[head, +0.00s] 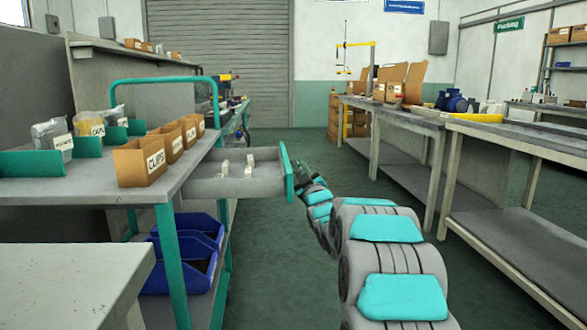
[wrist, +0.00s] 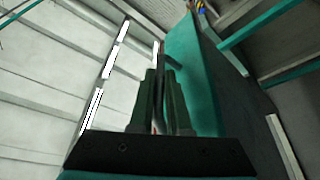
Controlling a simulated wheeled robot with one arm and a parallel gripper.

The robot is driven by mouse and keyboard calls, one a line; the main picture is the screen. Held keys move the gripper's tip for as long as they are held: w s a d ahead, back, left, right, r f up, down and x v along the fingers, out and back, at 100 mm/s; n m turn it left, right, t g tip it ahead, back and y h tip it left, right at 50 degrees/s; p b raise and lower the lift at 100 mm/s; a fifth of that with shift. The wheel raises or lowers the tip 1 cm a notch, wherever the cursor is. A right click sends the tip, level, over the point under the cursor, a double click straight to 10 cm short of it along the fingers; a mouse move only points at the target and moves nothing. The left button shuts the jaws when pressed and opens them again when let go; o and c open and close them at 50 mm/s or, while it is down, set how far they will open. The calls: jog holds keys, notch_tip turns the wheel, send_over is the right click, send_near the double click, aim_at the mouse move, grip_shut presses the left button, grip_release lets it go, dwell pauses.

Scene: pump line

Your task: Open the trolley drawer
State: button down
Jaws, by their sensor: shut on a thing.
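The trolley (head: 160,190) stands at the left, grey with teal legs and rail. Its grey drawer (head: 215,188) sticks out to the right from under the top, well open, with a few small pale pieces inside. The drawer's teal front (head: 287,172) faces right; it also shows in the wrist view (wrist: 200,85). My gripper (head: 298,170) is at the outer side of that front. In the wrist view my gripper's dark fingers (wrist: 161,85) are shut on a thin upright bar, the drawer handle (wrist: 160,60). The handle is hidden in the head view.
Cardboard boxes (head: 139,162), one marked CLIPS, stand on the trolley top. Blue bins (head: 190,255) are on its lower shelf. A pale table corner (head: 70,285) is at front left. Benches (head: 510,140) line the right. The green floor (head: 285,260) between is clear.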

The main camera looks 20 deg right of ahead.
jog(key=c, duration=1.2)
grip_release()
jog(key=shift+o, duration=0.2)
jog(key=v, duration=0.7)
jog(key=shift+s+f, duration=0.25)
jog(key=shift+s, duration=0.15)
